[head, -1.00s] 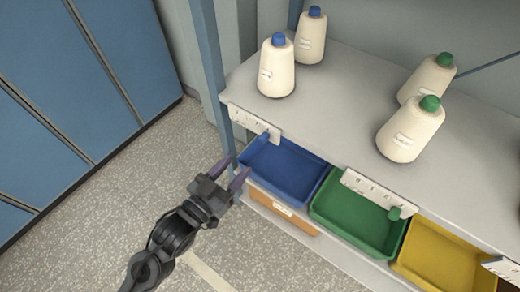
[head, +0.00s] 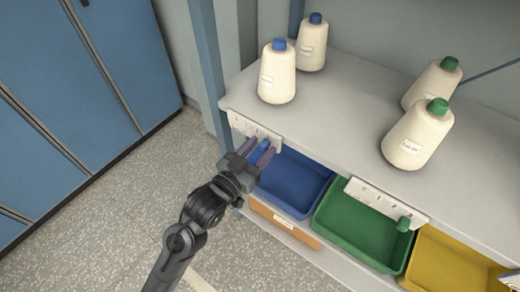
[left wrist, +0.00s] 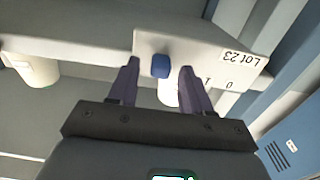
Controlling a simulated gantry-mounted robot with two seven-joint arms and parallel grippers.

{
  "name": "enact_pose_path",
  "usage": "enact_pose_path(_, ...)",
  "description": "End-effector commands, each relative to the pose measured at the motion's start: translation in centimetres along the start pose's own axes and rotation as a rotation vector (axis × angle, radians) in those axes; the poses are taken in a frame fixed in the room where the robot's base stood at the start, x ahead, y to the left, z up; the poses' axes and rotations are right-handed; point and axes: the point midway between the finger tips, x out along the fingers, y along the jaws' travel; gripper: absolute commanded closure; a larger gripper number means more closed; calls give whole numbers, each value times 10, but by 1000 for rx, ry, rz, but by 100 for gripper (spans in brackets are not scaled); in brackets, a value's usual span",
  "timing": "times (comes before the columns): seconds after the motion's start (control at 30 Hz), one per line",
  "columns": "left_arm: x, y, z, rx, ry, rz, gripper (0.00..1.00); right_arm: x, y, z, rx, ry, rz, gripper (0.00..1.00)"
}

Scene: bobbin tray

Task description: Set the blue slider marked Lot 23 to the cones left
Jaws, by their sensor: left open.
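The blue slider (head: 264,146) sits on a white scale plate (head: 244,127) on the shelf's front edge, above the blue tray. In the left wrist view the plate (left wrist: 205,48) appears upside down, with "Lot 23" and the marks 0 and 1 readable. The slider knob (left wrist: 160,66) is well along from the 0 and 1 marks; its own mark is hidden. My left gripper (head: 250,155) is open, its purple fingers on either side of the knob, with gaps showing. Two blue-capped cones (head: 277,75) (head: 312,45) stand on the shelf above. My right gripper is not in view.
Two green-capped cones (head: 417,135) (head: 433,83) stand farther right on the shelf (head: 345,110). Below are blue (head: 291,183), green (head: 358,233) and yellow (head: 445,268) trays. A green slider (head: 403,224) sits on another plate. A blue post (head: 207,70) rises at the shelf's left end.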

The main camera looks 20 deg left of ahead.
Motion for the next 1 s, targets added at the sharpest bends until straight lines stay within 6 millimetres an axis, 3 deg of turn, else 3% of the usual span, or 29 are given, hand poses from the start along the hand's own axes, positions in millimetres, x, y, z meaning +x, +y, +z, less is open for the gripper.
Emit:
enact_pose_path(0.4,6,0,0,0,0,1,51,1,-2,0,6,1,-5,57)
enact_pose_path(0.73,6,0,0,0,0,1,100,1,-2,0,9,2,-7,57)
enact_pose_path(1.0,6,-1,-1,1,0,0,100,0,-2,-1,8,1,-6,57)
